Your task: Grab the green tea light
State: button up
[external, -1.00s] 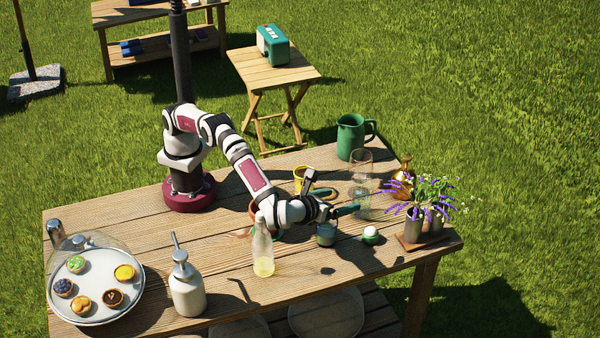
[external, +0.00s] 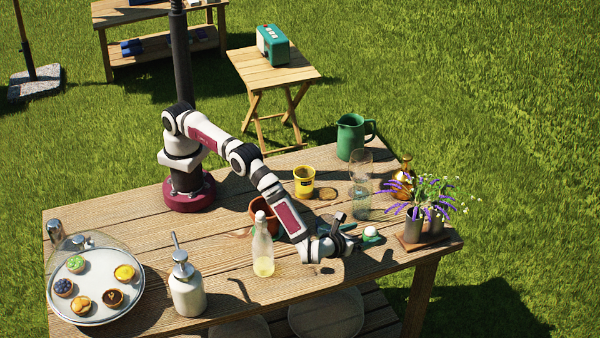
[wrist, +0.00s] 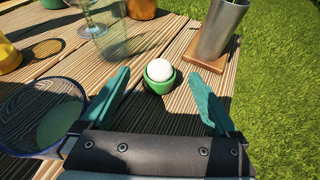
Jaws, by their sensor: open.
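The green tea light (wrist: 160,83), a small green cup with a white round top, stands upright on the wooden table. In the wrist view it lies just beyond and between my two teal fingertips, not touched by either. My gripper (wrist: 157,90) is open and empty, low over the table. In the external view the tea light (external: 371,235) is at the right front of the table, right beside my gripper (external: 358,237), whose fingers partly cover its base.
A blue-rimmed glass bowl or cup (wrist: 44,118) is close to my left finger. A clear glass (wrist: 113,38) stands behind the tea light. A metal vase (wrist: 222,28) stands on a wood board at right. The table's right edge is near.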

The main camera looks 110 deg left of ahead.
jog(key=shift+x, duration=1.05)
jog(key=c, duration=1.5)
jog(key=shift+o, duration=0.2)
